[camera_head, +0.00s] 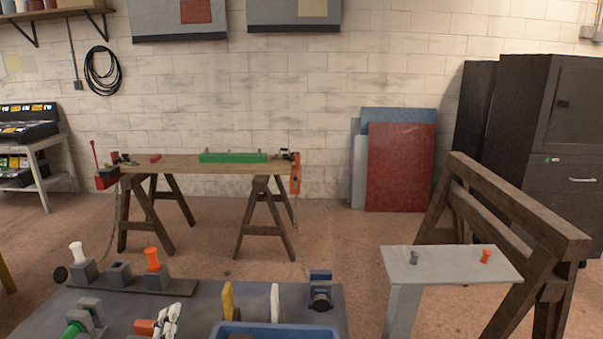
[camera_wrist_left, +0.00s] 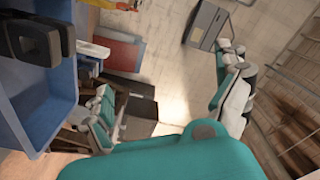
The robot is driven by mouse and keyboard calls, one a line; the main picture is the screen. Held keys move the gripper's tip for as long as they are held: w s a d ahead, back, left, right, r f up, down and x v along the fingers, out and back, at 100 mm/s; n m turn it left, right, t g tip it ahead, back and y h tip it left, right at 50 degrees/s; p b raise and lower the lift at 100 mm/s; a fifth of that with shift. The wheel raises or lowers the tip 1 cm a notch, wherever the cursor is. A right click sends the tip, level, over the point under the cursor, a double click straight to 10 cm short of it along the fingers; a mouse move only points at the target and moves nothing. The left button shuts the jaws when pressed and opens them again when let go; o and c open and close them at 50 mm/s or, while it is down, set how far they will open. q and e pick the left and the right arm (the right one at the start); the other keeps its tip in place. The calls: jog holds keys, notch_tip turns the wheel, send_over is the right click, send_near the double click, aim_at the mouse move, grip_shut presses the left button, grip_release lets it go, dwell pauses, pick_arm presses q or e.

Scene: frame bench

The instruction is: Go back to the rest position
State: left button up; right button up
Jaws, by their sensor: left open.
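My left gripper (camera_wrist_left: 167,70) is open in the left wrist view. Its two teal and white fingers stand wide apart, with nothing seen between them. In the head view, a pale jointed part (camera_head: 170,320) shows at the bottom edge, beside an orange piece; it looks like a gripper finger, but I cannot tell for sure. My right gripper is in neither view.
A grey bench (camera_head: 200,297) carries a peg rack (camera_head: 130,286), a yellow piece (camera_head: 228,301), a white piece (camera_head: 275,302) and a blue tray (camera_head: 285,327). The tray (camera_wrist_left: 45,110) is close in the wrist view. A grey stand (camera_head: 445,263) is at right.

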pick_arm(q)
jog(key=s+a+f+n+g+y, duration=0.1)
jog(key=s+a+f+n+g, duration=0.15)
jog(key=s+f+g, duration=0.35)
jog(key=s+a+f+n+g+y, duration=0.15)
jog(key=s+f+n, duration=0.25)
jog(key=f, duration=0.5)
jog(key=s+d+f+n+g+h, duration=0.1)
jog(key=s+f+n+g, duration=0.1)
jog(key=s+f+g, duration=0.35)
jog(key=s+d+f+n+g+h, duration=0.1)
jog(key=s+f+g, duration=0.1)
jog(key=s, duration=0.6)
notch_tip(320, 180, down, 26)
jog(key=s+g, duration=0.1)
jog(key=s, duration=0.1)
jog(key=s+a+f+g, duration=0.1)
jog(key=s+a+f, duration=0.1)
jog(key=s+f, duration=1.3)
jog(key=shift+s+a+f, duration=0.4)
jog(key=shift+s, duration=0.15)
